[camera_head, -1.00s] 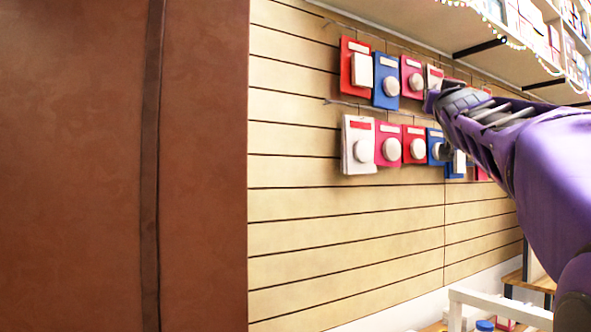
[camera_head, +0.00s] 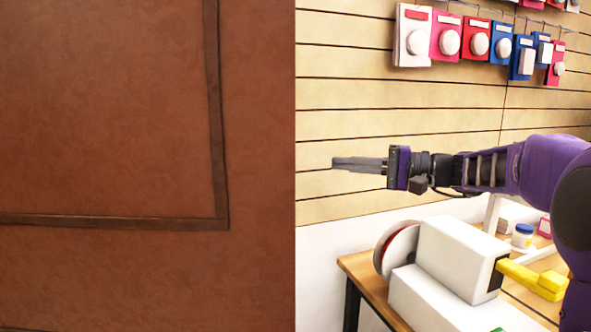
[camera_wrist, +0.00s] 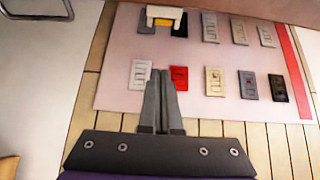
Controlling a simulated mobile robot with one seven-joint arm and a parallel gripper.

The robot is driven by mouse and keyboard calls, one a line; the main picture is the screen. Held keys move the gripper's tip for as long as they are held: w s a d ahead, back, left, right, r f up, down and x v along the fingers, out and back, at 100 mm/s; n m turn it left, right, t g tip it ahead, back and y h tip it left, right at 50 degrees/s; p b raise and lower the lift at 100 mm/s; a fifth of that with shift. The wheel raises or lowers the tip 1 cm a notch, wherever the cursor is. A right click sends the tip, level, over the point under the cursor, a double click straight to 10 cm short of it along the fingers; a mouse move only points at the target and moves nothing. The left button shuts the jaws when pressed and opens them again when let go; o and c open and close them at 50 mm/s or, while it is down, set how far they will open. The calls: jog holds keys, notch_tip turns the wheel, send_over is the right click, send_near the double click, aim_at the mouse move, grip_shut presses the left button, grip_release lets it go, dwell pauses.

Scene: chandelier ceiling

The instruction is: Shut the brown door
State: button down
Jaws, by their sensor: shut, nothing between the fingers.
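The brown door (camera_head: 110,120) is a large flat panel with darker trim strips. It fills the left half of the head view, and its right edge runs straight down the picture. Its hinges, handle and frame are out of view, so I cannot tell how far open it stands. My gripper (camera_head: 335,163) is right of that edge in the picture, pointing left, apart from the door in the picture. Its two fingers are together and empty. The wrist view also shows the shut fingers (camera_wrist: 162,78).
A slatted wall (camera_head: 400,120) with hanging packets stands behind my arm. Below my gripper, a wooden table (camera_head: 365,285) holds a white machine (camera_head: 450,250) with a round disc and yellow handle. The wrist view shows a pale board (camera_wrist: 200,90) with several switch-like plates.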

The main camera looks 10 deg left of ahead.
jog(key=s+a+b, duration=0.1)
jog(key=s+a, duration=0.1)
jog(key=a, duration=0.7)
jog(key=shift+s, duration=0.35)
jog(key=shift+s+r, duration=0.1)
